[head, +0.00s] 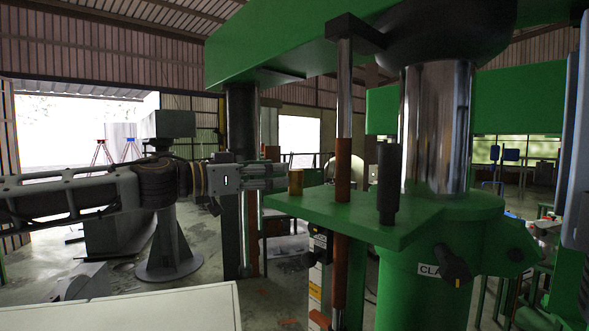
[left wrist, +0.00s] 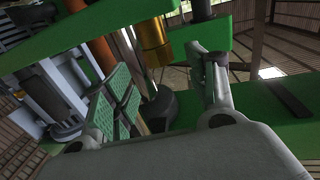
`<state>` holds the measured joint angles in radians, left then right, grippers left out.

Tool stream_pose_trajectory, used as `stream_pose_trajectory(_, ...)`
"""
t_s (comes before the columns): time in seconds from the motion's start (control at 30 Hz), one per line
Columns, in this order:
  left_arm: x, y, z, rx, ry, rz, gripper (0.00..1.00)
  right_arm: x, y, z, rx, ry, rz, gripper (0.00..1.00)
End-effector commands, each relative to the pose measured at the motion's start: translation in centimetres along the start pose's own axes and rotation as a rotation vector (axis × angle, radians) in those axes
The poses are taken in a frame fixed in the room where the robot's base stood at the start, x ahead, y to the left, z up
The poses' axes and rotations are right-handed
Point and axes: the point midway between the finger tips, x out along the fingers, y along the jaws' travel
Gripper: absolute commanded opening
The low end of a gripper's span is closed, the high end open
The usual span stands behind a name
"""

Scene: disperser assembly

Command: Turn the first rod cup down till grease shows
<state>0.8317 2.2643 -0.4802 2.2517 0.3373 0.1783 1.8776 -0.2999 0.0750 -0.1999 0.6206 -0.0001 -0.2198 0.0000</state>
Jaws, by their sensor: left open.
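A small brass cup (head: 295,182) stands upright on the green plate (head: 350,218), near its left corner. In the left wrist view the brass cup (left wrist: 153,43) shows at the top, just beyond the fingers. My left gripper (head: 280,177) comes in level from the left, its fingertips close beside the cup. In the left wrist view the left gripper (left wrist: 168,88) has its fingers apart with nothing between them. I cannot tell if a finger touches the cup. No grease is visible. My right gripper is not in view.
An orange-brown rod (head: 342,170) passes through the plate right of the cup. A black cylinder (head: 389,185) and a thick chrome column (head: 436,125) stand farther right. A black lever (head: 452,264) sits below on the green housing. A dark post (head: 242,150) rises behind my gripper.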

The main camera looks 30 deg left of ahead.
Motion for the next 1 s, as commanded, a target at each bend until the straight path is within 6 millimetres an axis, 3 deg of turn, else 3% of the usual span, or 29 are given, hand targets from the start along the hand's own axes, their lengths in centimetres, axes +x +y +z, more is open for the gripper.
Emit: stream_pose_trajectory(1.0, 5.8, 0.0, -0.1, -0.001, 0.0, 0.001, 0.57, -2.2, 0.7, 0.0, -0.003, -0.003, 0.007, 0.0)
